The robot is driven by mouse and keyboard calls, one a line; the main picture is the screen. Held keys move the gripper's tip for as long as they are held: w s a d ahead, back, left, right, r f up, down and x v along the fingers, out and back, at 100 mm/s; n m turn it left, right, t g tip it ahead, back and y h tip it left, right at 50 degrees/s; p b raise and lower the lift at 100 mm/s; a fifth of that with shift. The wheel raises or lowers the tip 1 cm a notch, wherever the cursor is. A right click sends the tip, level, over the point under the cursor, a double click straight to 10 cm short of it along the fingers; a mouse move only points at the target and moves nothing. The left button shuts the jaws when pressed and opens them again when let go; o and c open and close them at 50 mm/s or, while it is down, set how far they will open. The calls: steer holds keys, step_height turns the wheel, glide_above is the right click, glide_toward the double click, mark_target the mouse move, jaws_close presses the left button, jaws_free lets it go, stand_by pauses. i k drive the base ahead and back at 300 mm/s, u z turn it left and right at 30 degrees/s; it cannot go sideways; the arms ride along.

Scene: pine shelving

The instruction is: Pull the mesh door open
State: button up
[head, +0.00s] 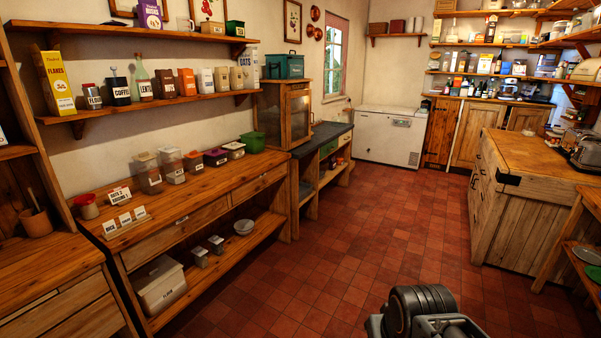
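A small wooden cabinet (284,87) stands at the far end of the long wooden counter along the left wall. Its mesh door (299,116) is the framed panel on the side facing the room, to the right. The door looks shut; its handle and hinges are too small to make out. A dark rounded part of my arm shows at the bottom edge, right of centre, far from the cabinet. My gripper's fingers are not in view.
A green box (285,66) sits on the cabinet. A green tub (253,141) stands left of it, and a dark-topped counter (322,137) lies to its right. The red tiled floor (330,230) is clear in the middle. A wooden island (525,205) stands at right.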

mark_target(299, 93)
steer(key=i, duration=5.3)
steer(key=u, duration=0.05)
